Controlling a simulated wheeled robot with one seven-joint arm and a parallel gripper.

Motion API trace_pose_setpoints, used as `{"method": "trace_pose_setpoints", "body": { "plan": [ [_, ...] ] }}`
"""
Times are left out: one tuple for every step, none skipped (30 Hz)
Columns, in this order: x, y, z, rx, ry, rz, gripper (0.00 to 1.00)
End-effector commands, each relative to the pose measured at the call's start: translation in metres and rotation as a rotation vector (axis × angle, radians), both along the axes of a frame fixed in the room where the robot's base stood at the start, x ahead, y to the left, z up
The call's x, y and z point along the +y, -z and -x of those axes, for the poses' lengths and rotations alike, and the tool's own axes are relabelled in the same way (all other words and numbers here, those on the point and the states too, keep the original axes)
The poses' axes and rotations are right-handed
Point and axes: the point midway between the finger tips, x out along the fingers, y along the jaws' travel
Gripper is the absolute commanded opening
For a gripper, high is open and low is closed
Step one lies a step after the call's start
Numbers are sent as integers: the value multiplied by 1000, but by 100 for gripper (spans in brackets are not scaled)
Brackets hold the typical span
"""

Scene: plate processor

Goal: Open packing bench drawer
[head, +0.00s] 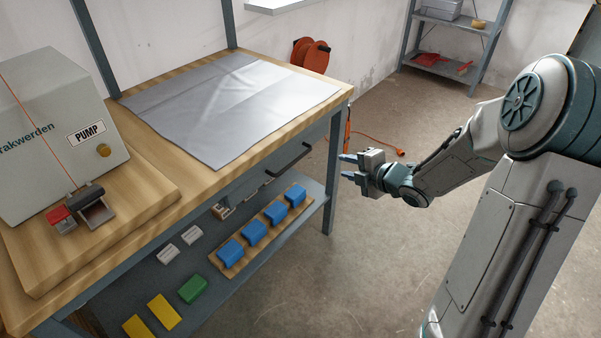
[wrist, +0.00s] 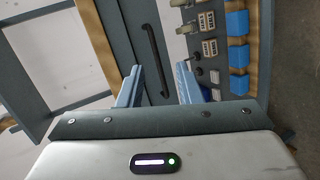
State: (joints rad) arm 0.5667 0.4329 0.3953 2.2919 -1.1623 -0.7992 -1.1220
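The packing bench (head: 262,145) has a wooden top with a grey sheet on it. Its drawer front sits under the top and carries a dark bar handle (head: 292,160). In the wrist view the handle (wrist: 155,58) runs up and down on the grey drawer front (wrist: 126,40), which looks shut. My gripper (head: 347,166) is to the right of the handle in the head view, apart from it. In the wrist view my gripper (wrist: 160,82) has its two blue fingers spread, with the handle's lower end showing between them. Nothing is held.
A lower shelf holds a wooden strip with several blue blocks (head: 254,232), a green block (head: 193,289) and yellow blocks (head: 164,311). A pump machine (head: 60,130) stands on the left. An orange cable (head: 378,143) lies on the floor. The floor on the right is mostly clear.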

Motion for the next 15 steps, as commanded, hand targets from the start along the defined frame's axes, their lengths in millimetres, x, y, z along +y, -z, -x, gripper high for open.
{"method": "trace_pose_setpoints", "body": {
  "plan": [
    [4, 16, 2, -43, -57, -23, 32],
    [7, 19, 3, -71, -90, -36, 32],
    [11, 21, 5, -105, -127, -51, 32],
    [14, 21, 7, -126, -151, -59, 32],
    [15, 22, 8, -146, -170, -67, 32],
    [17, 22, 9, -166, -190, -77, 32],
    [18, 22, 10, -178, -200, -82, 32],
    [19, 22, 10, -187, -209, -86, 32],
    [22, 22, 10, -195, -217, -90, 32],
    [24, 22, 9, -197, -221, -92, 32],
    [26, 23, 8, -200, -224, -92, 32],
    [30, 23, 5, -200, -224, -93, 32],
    [33, 24, 3, -200, -225, -92, 32],
    [37, 25, 0, -199, -225, -91, 32],
    [43, 27, -4, -199, -225, -91, 32]
  ]
}}
